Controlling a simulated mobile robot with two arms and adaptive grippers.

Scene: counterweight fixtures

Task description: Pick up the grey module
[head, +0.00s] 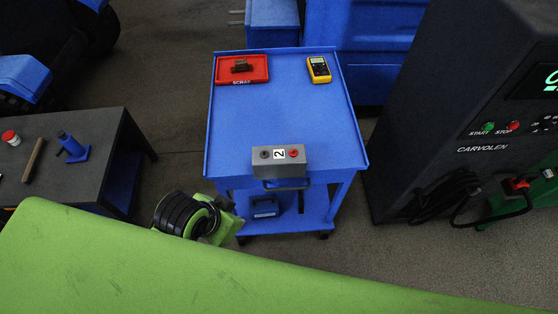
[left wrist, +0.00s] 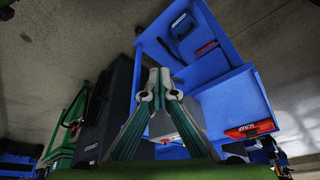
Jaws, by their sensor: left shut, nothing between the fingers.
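The grey module (head: 279,161) is a box marked with a white "2", with a black and a red knob on top and a dark handle on its near side. It sits at the near edge of the blue cart's top (head: 280,115). My left gripper (head: 230,214) is left of and nearer than the module, beside the cart's near left corner, apart from the module. In the left wrist view its two fingers (left wrist: 160,80) meet at the tips, empty. My right gripper is not in view.
A red scrap tray (head: 259,79) with a dark part and a yellow multimeter (head: 319,69) stand at the cart's far end. A dark box (head: 264,208) is on the lower shelf. A dark machine (head: 450,110) stands right, a workbench (head: 95,135) left. The cart top's middle is clear.

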